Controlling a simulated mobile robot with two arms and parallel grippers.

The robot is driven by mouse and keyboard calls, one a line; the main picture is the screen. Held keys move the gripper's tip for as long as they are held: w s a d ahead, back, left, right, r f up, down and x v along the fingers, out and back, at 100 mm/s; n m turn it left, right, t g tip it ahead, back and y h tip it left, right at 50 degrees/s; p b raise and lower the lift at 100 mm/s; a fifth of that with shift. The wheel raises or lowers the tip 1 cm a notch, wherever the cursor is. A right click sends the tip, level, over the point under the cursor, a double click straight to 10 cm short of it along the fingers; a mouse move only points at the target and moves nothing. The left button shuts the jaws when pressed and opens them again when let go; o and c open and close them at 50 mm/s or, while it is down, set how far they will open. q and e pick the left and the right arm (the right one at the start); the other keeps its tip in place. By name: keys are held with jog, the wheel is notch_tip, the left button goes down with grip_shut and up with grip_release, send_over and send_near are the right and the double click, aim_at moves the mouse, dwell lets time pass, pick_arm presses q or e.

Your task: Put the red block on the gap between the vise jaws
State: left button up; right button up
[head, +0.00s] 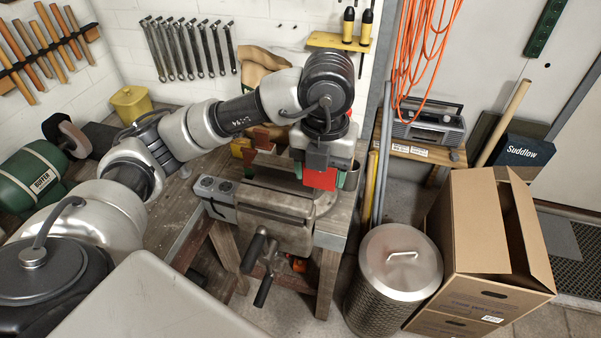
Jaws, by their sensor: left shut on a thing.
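The red block (321,179) is in my left gripper (318,166), which is shut on it and points down over the vise. The grey vise (275,205) is on the corner of the wooden workbench, with its handle hanging in front. The block is over the right part of the vise. I cannot tell whether it touches the jaws. The gap between the jaws is partly hidden by the block and the gripper. My right gripper is not in view.
A power strip (214,190) is on the bench left of the vise. A green bench grinder (40,175) stands at the left. A metal bin (397,275) and an open cardboard box (490,240) stand on the floor at the right. A radio (428,125) is behind them.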

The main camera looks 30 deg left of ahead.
aim_at(281, 178)
pick_arm(q)
jog(key=a+f, duration=0.1)
jog(key=a, duration=0.1)
jog(key=a+f+p, duration=0.1)
jog(key=a, duration=0.1)
jog(key=a+f+p, duration=0.1)
jog(key=a, duration=0.1)
jog(key=shift+w+a, duration=0.35)
jog(key=a+f, duration=0.1)
jog(key=w+a+f+p, duration=0.1)
jog(key=shift+w+a, duration=0.15)
jog(key=shift+a, duration=0.15)
jog(key=shift+w+a+f, duration=0.3)
jog(key=shift+a+f, duration=0.2)
jog(key=shift+f, duration=0.05)
jog(key=shift+f+p, duration=0.3)
jog(key=shift+p, duration=0.05)
notch_tip(281, 178, down, 2)
jog(key=shift+f+p, duration=0.25)
jog(key=shift+p, duration=0.4)
jog(key=shift+f, duration=0.5)
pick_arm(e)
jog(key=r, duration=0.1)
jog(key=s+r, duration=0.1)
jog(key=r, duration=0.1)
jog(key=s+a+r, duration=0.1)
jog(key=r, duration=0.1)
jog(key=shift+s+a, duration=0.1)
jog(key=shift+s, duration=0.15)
